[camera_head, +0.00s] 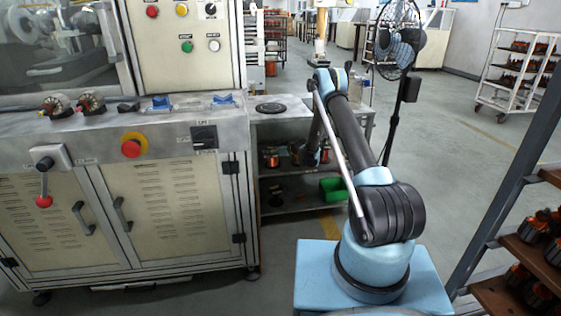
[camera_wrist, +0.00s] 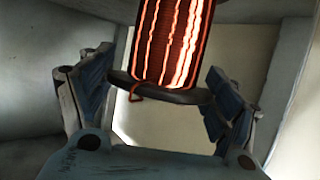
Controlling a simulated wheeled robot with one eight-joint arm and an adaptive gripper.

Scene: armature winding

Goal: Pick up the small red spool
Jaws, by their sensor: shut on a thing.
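A spool wound with copper-red wire (camera_wrist: 172,40) fills the upper middle of the wrist view. Its dark round flange (camera_wrist: 160,92) sits between the two fingers of my gripper (camera_wrist: 160,88). The gripper is shut on the spool at this flange, and a small loop of loose wire hangs below it. The top of the spool is cut off by the frame. In the head view my arm reaches to the shelf unit beside the machine, and my gripper is too small and dark there to make out clearly. A red-orange spool (camera_head: 271,158) shows on the upper shelf there.
The shelf unit (camera_head: 268,182) has a green bin (camera_head: 333,189) on its lower shelf and a dark disc (camera_head: 270,107) on top. The machine cabinet (camera_head: 165,215) stands left. A fan (camera_head: 398,45) stands behind my arm. A rack (camera_head: 500,245) is at right.

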